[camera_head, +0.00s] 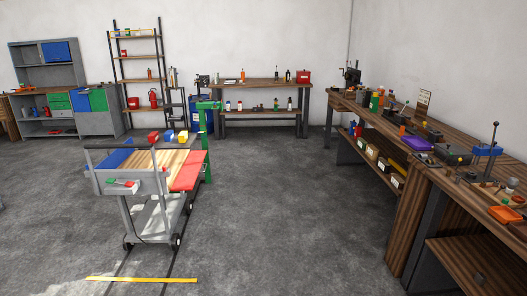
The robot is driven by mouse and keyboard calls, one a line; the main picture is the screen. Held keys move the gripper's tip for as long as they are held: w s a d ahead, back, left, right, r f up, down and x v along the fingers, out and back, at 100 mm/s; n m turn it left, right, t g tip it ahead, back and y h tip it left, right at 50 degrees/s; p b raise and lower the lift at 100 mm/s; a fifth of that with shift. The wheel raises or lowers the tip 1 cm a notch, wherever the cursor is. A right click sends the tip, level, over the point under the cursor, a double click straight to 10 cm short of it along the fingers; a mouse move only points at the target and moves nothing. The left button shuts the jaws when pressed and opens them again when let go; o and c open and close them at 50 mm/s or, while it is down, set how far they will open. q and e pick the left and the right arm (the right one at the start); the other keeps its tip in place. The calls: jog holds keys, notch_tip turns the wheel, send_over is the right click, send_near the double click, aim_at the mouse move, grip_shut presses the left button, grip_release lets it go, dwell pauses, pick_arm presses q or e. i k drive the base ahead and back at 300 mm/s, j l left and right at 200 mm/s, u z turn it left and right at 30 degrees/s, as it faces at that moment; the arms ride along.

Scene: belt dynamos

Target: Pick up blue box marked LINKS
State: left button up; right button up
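A small blue box (183,137) sits at the far side of the top of a grey wheeled cart (131,184). Neither of my grippers is in view.
A long workbench (413,142) crowded with tools runs along the right. A back bench (258,84), an open shelf rack (137,58) and grey cabinets (95,123) line the far wall. A green post (208,150) stands beside the cart. The middle floor (270,200) is clear.

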aim_at(169, 136)
jog(key=i+z, duration=0.2)
jog(key=i, duration=2.2)
jog(key=i+u, duration=0.1)
jog(key=i, duration=0.75)
jog(key=i+l+u, duration=0.15)
jog(key=i, duration=0.75)
jog(key=i+l+u, duration=0.1)
jog(key=i+u, duration=0.3)
jog(key=i+l+u, duration=0.2)
jog(key=u, duration=0.2)
jog(key=i+l+u, duration=0.6)
jog(key=l+u, duration=0.25)
jog(key=i+l+u, duration=0.25)
jog(key=l, duration=0.15)
jog(key=l+u, duration=0.2)
jog(key=l, duration=0.15)
